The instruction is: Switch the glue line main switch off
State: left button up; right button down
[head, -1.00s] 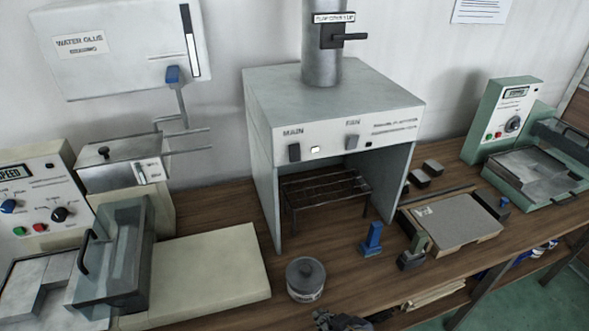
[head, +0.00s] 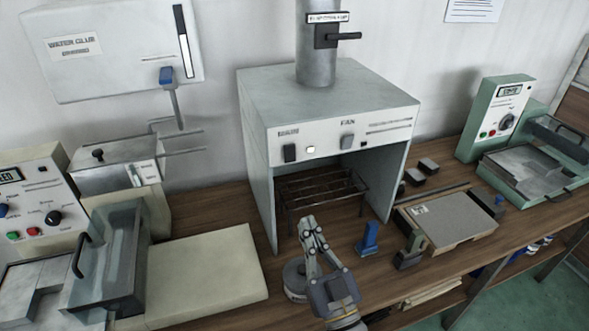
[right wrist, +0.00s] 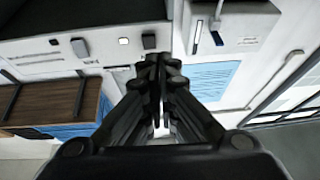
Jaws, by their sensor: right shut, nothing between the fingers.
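The grey-white hood box (head: 335,95) has a dark rocker switch (head: 289,152) at the left of its front panel, under a small label that is blurred now. A lit white lamp (head: 311,149) sits beside it, then the fan switch (head: 347,141). My right gripper (head: 308,222) is shut and empty, below and in front of the panel, apart from the switch. The right wrist view shows the panel turned over: the main switch (right wrist: 149,41) appears just above the closed fingertips (right wrist: 157,62), near the lit lamp (right wrist: 124,41). My left gripper is not in view.
A round grey pot (head: 294,278) stands on the bench, partly behind my right gripper. A blue block (head: 369,238) stands to the right. A water glue box (head: 115,48) hangs on the wall at left. A dark rack (head: 320,188) stands inside the hood.

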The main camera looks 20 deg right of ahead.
jog(key=shift+s+d+r+m+t+h, duration=0.25)
jog(key=shift+s+r+t+h, duration=0.1)
jog(key=shift+r, duration=0.2)
jog(key=shift+s+d+r+m+t+h, duration=0.25)
jog(key=shift+r+t, duration=0.1)
jog(key=shift+r, duration=0.2)
jog(key=shift+w, duration=0.15)
jog(key=p, duration=0.5)
send_near(288, 146)
notch_tip(288, 146, up, 4)
jog(key=shift+w+f, duration=0.25)
jog(key=shift+w, duration=0.35)
jog(key=shift+w+f, duration=0.25)
jog(key=shift+w, duration=0.4)
jog(key=shift+w+f, duration=0.25)
jog(key=shift+w, duration=0.35)
